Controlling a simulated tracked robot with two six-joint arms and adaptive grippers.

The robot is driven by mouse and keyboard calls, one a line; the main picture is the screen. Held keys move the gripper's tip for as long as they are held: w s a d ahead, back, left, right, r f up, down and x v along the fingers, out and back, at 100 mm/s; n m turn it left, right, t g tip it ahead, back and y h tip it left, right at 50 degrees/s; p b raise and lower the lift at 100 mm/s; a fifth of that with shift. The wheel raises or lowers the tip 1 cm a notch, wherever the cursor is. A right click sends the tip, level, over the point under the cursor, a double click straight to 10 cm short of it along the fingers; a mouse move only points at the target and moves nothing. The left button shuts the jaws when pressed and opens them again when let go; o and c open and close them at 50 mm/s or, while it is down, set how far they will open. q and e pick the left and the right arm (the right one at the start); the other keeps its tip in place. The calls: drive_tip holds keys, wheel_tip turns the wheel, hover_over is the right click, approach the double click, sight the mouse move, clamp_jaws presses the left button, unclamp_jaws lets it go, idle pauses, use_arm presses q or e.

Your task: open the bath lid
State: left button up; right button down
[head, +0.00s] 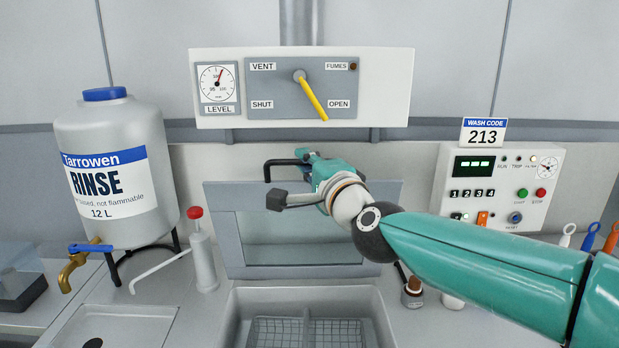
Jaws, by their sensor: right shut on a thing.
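The bath lid (218,230) is a grey frame with a clear pane. It stands raised and steep behind the bath (236,312), whose mouth shows uncovered in front, with wire baskets inside. A black bar handle (283,162) shows at the lid's upper edge. My right gripper (292,182) reaches in from the right at that edge and is shut on the handle; its wrist hides part of the grip and the lid's upper right. My left gripper is not in view.
A rinse tank (110,170) with a brass tap and a red-topped pump (203,250) stand left. A vent panel (375,88) with a yellow lever hangs above. A control box (545,190) and a small brown-topped bottle (412,293) are right.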

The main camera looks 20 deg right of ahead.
drive_tip(key=shift+s+a+f, duration=0.25)
drive_tip(key=shift+s+f, duration=0.05)
drive_tip(key=shift+s, duration=0.25)
drive_tip(key=c, duration=1.2)
unclamp_jaws()
drive_tip(key=shift+r, duration=0.1)
drive_tip(key=shift+d, duration=0.1)
drive_tip(key=shift+s, duration=0.1)
drive_tip(key=s+d+f, duration=0.1)
drive_tip(key=s, duration=1)
drive_tip(key=shift+s+d, duration=0.15)
drive_tip(key=shift+s, duration=0.15)
